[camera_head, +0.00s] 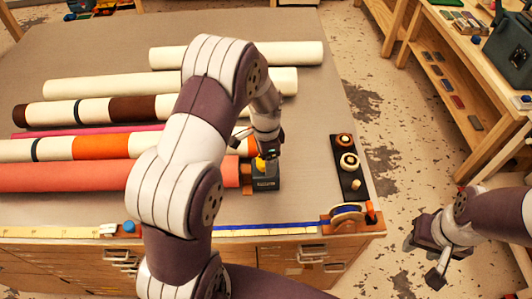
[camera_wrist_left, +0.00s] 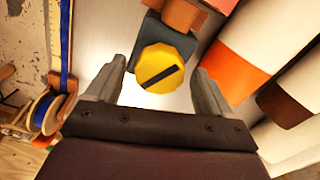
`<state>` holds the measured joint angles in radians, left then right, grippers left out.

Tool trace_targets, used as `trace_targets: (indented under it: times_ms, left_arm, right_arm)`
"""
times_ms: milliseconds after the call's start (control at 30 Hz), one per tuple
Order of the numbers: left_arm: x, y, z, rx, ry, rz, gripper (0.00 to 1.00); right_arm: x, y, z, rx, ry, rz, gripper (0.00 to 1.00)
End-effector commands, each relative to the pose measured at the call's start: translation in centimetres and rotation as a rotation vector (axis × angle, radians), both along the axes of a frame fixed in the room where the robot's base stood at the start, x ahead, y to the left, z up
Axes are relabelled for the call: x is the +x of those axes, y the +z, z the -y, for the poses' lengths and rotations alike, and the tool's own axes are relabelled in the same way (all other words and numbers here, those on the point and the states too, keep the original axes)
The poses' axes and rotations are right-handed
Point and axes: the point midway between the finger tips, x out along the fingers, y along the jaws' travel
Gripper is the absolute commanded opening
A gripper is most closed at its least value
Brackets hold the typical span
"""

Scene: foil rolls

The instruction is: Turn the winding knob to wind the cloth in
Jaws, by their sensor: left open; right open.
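The yellow winding knob (camera_head: 260,163) sits on a dark box (camera_head: 266,181) at the right end of a salmon cloth roll (camera_head: 75,175). In the left wrist view the knob (camera_wrist_left: 160,68) is faceted, with a slanting black stripe on its face. My left gripper (camera_head: 256,146) is above the knob. In the wrist view its open fingers (camera_wrist_left: 158,80) stand on either side of the knob, with gaps on both sides. My right gripper (camera_head: 425,262) is open and empty, off the table's right side. My left arm hides part of the salmon roll.
Several other rolls, including a cream one (camera_head: 300,53), lie on the table (camera_head: 325,100). A black strip with knobs (camera_head: 349,162) and a blue ribbon spool (camera_head: 348,213) are at the right edge. A wooden bench (camera_head: 480,55) stands beyond a floor gap.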

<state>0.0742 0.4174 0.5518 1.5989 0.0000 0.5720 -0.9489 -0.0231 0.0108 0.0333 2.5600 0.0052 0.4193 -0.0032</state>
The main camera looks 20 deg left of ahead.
Motion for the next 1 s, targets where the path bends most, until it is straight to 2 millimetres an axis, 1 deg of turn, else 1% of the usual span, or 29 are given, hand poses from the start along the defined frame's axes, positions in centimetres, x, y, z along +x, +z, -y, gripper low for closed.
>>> trace_targets:
  times_ms: [67,167,300,433,467,500,600,667,1000]
  left_arm:
    - [0.1,0.6,0.0,0.000,0.000,0.004,0.82]
    - [0.1,2.6,0.0,0.001,0.000,0.007,0.82]
    - [0.2,6.4,0.0,0.001,0.000,0.008,0.82]
    - [0.2,9.7,0.1,0.001,0.000,0.007,0.82]
    - [0.1,10.4,0.1,0.001,-0.001,0.007,0.82]
    - [0.1,11.4,0.1,0.001,-0.001,0.004,0.82]
    - [0.1,12.4,0.1,0.001,-0.001,0.003,0.82]
    - [0.1,12.6,0.1,0.001,-0.001,0.002,0.82]
    - [0.1,12.6,0.1,0.001,-0.001,0.002,0.82]
  right_arm:
    - [0.0,-0.4,0.0,0.000,0.000,0.000,0.43]
    - [0.0,-1.1,0.0,0.000,0.000,0.000,0.43]
    - [0.0,-2.2,0.0,0.000,0.000,0.000,0.43]
    - [0.0,-2.8,0.0,0.000,0.000,0.000,0.43]
    - [0.0,-2.8,0.0,0.000,0.000,0.000,0.43]
    - [0.0,-2.2,0.0,0.000,0.000,0.000,0.43]
    - [0.0,-2.0,0.0,0.000,0.000,0.000,0.43]
    - [0.0,-2.0,0.0,0.000,0.000,0.000,0.43]
    - [0.0,-2.1,0.0,0.000,0.000,0.000,0.43]
